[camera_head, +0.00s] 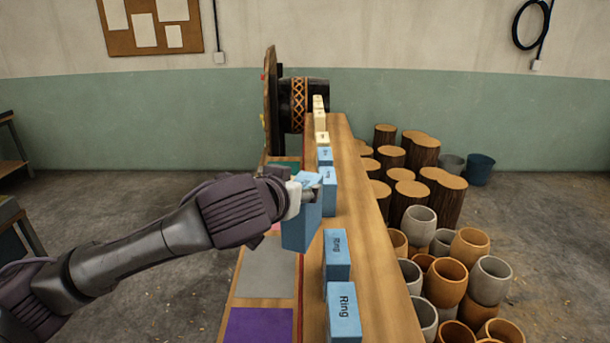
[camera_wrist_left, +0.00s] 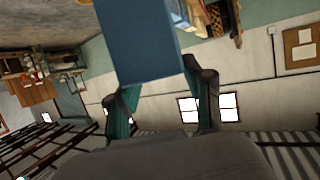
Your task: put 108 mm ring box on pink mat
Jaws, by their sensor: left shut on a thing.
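My left gripper (camera_head: 297,198) is shut on a blue box (camera_head: 301,232) and holds it up over the boundary between the mat strip and the wooden shelf. The same box fills the top middle of the left wrist view (camera_wrist_left: 140,45), between the fingers. No size label is readable on it. A small sliver of the pink mat (camera_head: 273,228) shows behind the gripper and box; the rest is hidden by my arm. My right gripper is not in view.
More blue boxes marked Ring stand along the shelf (camera_head: 385,290), one nearest me (camera_head: 343,312). Cream boxes (camera_head: 320,122) stand farther back. A grey mat (camera_head: 268,273), a purple mat (camera_head: 258,325) and a teal mat (camera_head: 285,165) look bare where visible. A drum (camera_head: 304,100) stands at the far end.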

